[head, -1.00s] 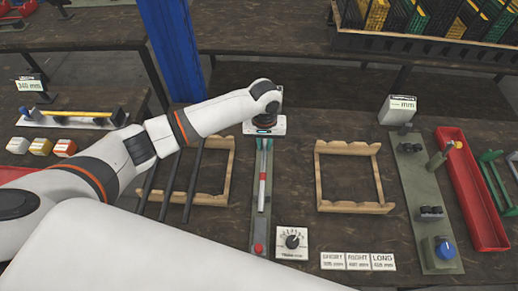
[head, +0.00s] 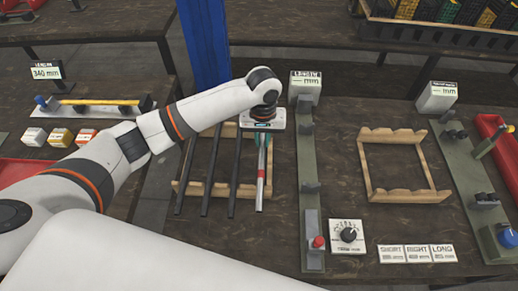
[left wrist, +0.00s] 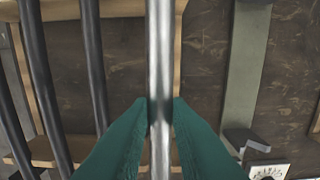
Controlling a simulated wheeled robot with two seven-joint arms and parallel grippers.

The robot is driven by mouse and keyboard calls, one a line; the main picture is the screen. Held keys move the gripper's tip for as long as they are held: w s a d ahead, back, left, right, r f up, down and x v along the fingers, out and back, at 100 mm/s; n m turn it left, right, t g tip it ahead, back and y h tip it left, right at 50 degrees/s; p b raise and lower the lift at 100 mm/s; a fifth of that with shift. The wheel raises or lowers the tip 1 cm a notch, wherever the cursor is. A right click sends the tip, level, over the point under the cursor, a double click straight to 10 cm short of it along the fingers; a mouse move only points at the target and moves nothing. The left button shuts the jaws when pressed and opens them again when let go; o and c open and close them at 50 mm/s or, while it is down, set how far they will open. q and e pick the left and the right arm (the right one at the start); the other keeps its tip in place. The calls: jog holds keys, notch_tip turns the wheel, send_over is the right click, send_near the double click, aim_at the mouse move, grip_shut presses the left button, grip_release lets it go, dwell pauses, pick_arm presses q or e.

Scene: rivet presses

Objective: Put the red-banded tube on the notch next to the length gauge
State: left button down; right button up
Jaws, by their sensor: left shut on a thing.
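The red-banded tube (head: 261,186) is silver-grey with a red band near its front part. My left gripper (head: 262,142) is shut on it from above; in the left wrist view the teal fingers (left wrist: 160,104) pinch the silver tube (left wrist: 160,50). The tube is over the right end of the left wooden rack (head: 222,190), right of three dark tubes. I cannot tell whether it touches the rack's notch. The length gauge (head: 307,150), a grey-green rail with a display, stands just to the right, with nothing lying along it. My right gripper is not in view.
A dial box (head: 347,236) and three label cards (head: 418,254) lie at the front right. An empty wooden rack (head: 404,195) stands beyond the gauge. Another grey-green fixture (head: 470,180) and a red tray (head: 497,135) are at far right. A blue post (head: 205,50) rises behind.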

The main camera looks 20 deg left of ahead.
aim_at(261, 142)
pick_arm(q)
jog(key=shift+f, duration=0.4)
jog(key=shift+a+f, duration=0.1)
jog(key=shift+f, duration=0.25)
notch_tip(261, 142, down, 2)
jog(key=shift+a+f, duration=0.1)
jog(key=shift+f, duration=0.55)
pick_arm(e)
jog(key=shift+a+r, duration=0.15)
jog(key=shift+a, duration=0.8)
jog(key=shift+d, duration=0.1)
pick_arm(q)
jog(key=c, duration=1.4)
grip_release()
jog(key=shift+f, duration=0.1)
jog(key=shift+o, duration=0.3)
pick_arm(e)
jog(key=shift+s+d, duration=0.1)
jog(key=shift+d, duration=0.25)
